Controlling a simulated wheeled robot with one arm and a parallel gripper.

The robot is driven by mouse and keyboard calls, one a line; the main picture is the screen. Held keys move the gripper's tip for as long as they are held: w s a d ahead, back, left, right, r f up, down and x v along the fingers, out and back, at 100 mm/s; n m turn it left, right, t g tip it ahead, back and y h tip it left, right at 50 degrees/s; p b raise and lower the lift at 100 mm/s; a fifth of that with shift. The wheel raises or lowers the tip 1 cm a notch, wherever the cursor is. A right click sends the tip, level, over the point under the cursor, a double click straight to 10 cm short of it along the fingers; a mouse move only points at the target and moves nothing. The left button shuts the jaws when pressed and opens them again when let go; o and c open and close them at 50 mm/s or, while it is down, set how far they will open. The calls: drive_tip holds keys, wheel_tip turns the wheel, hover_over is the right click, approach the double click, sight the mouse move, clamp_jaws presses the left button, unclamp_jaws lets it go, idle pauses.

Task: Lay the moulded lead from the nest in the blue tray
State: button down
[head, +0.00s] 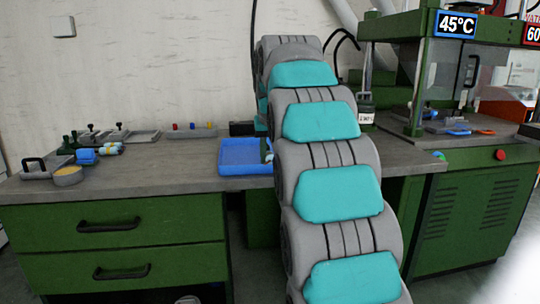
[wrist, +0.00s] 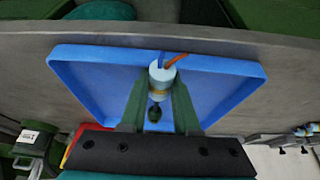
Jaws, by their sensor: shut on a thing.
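The blue tray (head: 243,170) lies on the bench left of my arm in the head view. It fills the middle of the wrist view (wrist: 90,78). My gripper (wrist: 159,92) is shut on the moulded lead (wrist: 161,74), a pale cylindrical piece with an orange and a blue wire at its far end. The gripper and lead are over the tray's inside; whether the lead touches the floor is unclear. My arm hides most of the gripper and the tray's right side in the head view. I cannot make out the nest clearly.
A green press (head: 420,75) with a 45°C sign stands at the right. Blue and orange items (head: 460,131) lie at its base. Grey fixtures and small parts (head: 105,135) occupy the left bench. The bench between them and the tray (head: 180,165) is clear.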

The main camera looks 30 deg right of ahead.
drive_tip(key=shift+f, duration=0.4)
drive_tip(key=c, duration=1)
unclamp_jaws()
drive_tip(key=o, duration=0.5)
drive_tip(key=shift+r, duration=0.15)
drive_tip(key=shift+c, duration=0.2)
drive_tip(key=shift+r, duration=0.1)
drive_tip(key=shift+v, duration=3.8)
